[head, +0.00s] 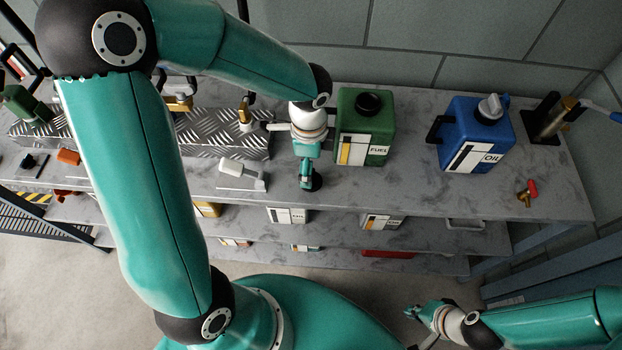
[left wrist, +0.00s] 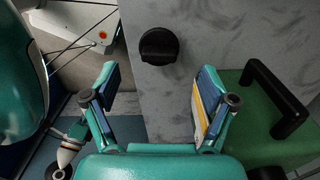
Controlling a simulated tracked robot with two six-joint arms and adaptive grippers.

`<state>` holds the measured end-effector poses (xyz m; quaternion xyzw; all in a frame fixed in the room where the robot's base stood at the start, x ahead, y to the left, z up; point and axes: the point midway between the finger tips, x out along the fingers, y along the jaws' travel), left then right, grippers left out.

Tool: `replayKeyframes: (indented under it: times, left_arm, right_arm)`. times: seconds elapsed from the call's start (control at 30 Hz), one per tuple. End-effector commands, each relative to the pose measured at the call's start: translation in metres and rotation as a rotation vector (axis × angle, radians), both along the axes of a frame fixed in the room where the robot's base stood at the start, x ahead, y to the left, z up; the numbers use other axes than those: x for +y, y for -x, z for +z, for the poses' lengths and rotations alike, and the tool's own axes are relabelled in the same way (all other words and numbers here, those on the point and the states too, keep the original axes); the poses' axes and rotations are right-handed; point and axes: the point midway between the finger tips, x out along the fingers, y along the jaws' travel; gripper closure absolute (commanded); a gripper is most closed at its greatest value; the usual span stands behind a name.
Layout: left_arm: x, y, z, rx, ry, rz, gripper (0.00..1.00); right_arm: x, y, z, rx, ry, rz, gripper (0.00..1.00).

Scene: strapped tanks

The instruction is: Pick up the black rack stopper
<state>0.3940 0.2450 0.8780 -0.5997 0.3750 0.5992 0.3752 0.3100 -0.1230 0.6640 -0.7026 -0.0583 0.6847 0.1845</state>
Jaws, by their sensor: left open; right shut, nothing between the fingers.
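The black rack stopper (left wrist: 159,46) is a round black knob with a ridge across its top. It sits on the grey shelf top. In the head view it shows as a small dark disc (head: 315,182), partly covered by my left gripper (head: 305,178). In the left wrist view my left gripper (left wrist: 157,85) is open and empty, its fingers spread wide. The stopper lies beyond the fingertips, roughly centred between them, and looks untouched. My right gripper (head: 412,312) is shut and empty, low in the head view, away from the shelf.
A green fuel tank (head: 365,128) stands just right of my left gripper. A blue oil tank (head: 474,134) is farther right, with a small red-handled valve (head: 528,192) before it. A white item (head: 242,172) lies left of the gripper, near a diamond-plate box (head: 215,132). Lower shelves hold several containers.

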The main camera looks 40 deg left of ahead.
Motion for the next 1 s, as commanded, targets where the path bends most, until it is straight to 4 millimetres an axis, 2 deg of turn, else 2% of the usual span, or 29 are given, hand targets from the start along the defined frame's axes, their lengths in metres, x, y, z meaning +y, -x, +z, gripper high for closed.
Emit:
replayKeyframes:
  times: [0.17, 0.4, 0.7, 0.77, 1.0]
  left_arm:
    - [0.0, 0.001, -0.014, 0.005, 0.0, -0.001, 0.15]
    - [-0.001, 0.002, -0.048, 0.006, 0.001, 0.001, 0.15]
    - [-0.001, 0.001, -0.053, 0.001, 0.002, 0.0, 0.15]
    - [-0.001, 0.001, -0.053, 0.001, 0.002, 0.0, 0.22]
    - [-0.001, 0.001, -0.053, 0.0, 0.001, 0.0, 0.62]
  right_arm:
    - [0.0, 0.0, 0.001, 0.0, 0.0, 0.0, 1.0]
    - [0.0, 0.0, 0.0, 0.0, 0.0, 0.0, 1.0]
    - [0.0, 0.0, 0.0, 0.0, 0.0, 0.0, 1.0]
    - [0.0, 0.0, 0.0, 0.0, 0.0, 0.0, 1.0]
    - [0.0, 0.0, 0.0, 0.0, 0.0, 0.0, 1.0]
